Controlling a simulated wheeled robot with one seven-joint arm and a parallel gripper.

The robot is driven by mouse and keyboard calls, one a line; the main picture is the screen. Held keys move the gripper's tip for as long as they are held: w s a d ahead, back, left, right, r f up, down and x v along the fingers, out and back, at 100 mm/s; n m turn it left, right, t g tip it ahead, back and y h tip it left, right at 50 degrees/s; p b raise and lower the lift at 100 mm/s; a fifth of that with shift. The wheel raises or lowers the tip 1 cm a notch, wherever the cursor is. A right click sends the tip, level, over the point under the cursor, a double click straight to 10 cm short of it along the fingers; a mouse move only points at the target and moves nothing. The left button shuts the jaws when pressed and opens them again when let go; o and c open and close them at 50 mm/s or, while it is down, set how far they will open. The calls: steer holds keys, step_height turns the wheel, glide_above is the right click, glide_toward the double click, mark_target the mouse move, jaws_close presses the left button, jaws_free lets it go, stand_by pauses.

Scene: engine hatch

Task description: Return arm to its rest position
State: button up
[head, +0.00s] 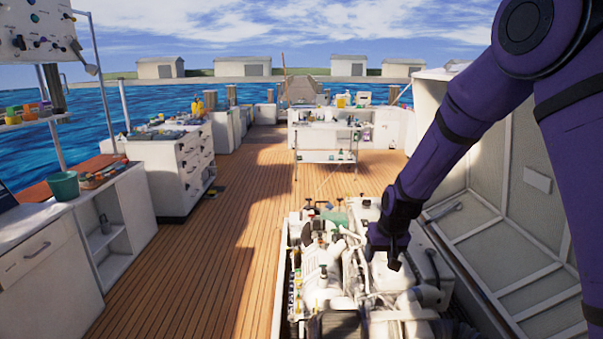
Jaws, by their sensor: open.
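My purple arm comes in from the upper right in the head view and bends down to the lower centre. My gripper (385,252) hangs over the white engine (328,288), pointing down. It looks dark and small against the engine, and I see nothing held in it. Whether its tips touch the engine parts below, I cannot tell. The engine sits in an open hatch at the bottom of the view, with pipes and dark fittings on top.
A raised hatch cover (530,200) stands right of the engine, close to my arm. White cabinets (165,170) line the left side, with a green bucket (63,186) on the nearer counter. A white workbench (330,135) stands behind. The wooden deck (220,250) left of the engine is clear.

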steer(key=s+d+r+t, duration=0.1)
steer(key=s+d+r, duration=0.2)
steer(key=s+r, duration=0.55)
steer(key=s+d+r, duration=0.2)
steer(key=s+r, duration=0.3)
steer(key=r, duration=0.7)
steer(key=s+d+r, duration=0.2)
steer(key=s+r, duration=0.1)
steer(key=s, duration=0.7)
steer(key=s+d+r+t+h, duration=0.1)
steer(key=s+d+r, duration=0.2)
steer(key=s, duration=0.8)
steer(key=shift+r, duration=0.4)
steer(key=shift+s, duration=0.1)
steer(key=shift+c, duration=0.4)
